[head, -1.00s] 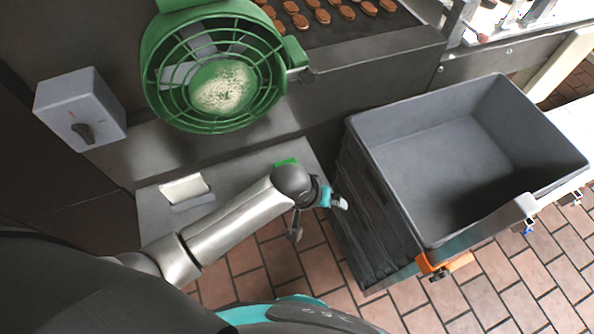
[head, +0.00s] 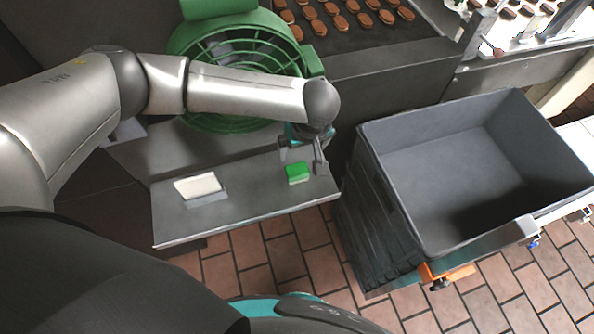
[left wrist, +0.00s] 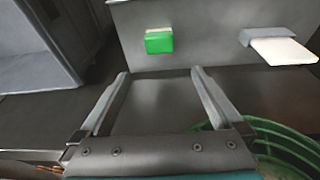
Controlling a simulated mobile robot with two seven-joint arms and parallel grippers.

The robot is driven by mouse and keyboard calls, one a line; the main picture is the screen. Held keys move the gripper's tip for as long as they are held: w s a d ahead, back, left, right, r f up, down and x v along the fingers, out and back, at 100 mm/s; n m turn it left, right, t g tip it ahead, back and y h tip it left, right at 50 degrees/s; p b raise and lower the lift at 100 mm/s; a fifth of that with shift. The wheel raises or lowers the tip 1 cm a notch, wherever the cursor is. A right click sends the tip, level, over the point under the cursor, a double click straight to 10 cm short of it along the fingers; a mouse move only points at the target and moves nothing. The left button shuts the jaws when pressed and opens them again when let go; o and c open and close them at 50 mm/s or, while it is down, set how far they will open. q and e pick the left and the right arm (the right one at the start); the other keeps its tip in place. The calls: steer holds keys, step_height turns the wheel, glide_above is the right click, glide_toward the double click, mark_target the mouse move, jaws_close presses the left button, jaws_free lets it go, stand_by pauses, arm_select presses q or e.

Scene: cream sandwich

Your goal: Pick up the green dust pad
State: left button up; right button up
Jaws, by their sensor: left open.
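The green dust pad (head: 297,173) lies near the right end of a grey metal shelf. In the left wrist view the green pad (left wrist: 159,41) shows beyond the fingertips, near the middle. My left gripper (head: 303,163) is open and empty, just above and behind the pad in the head view. Its two fingers (left wrist: 160,72) are spread apart in the left wrist view, with clear space between them and the pad. My right gripper is not in view.
A white pad on a grey block (head: 200,187) lies left on the shelf (head: 250,206). A grey crate (head: 400,190) stands right of the shelf. A green fan (head: 215,118) is behind my left arm. Biscuits (head: 340,20) lie on a dark belt at the back.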

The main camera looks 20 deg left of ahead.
arm_select(q)
steer(key=b, duration=0.2)
glide_above(297, 170)
steer(key=f, duration=0.6)
steer(key=s+f, duration=0.1)
steer(key=f, duration=0.2)
steer(key=shift+d+f, duration=0.15)
steer(key=shift+d, duration=0.25)
steer(key=shift+b+x, duration=1.15)
steer(key=shift+x, duration=1.45)
steer(key=c, duration=1.2)
steer(key=shift+s, duration=0.15)
steer(key=shift+s+d+r, duration=0.1)
steer(key=shift+r, duration=0.2)
step_height(297, 170, up, 7)
steer(key=p, duration=0.2)
steer(key=shift+p, duration=0.35)
steer(key=s+d+p, duration=0.1)
steer(key=s+d, duration=1)
steer(key=s, duration=0.5)
steer(key=shift+f, duration=0.3)
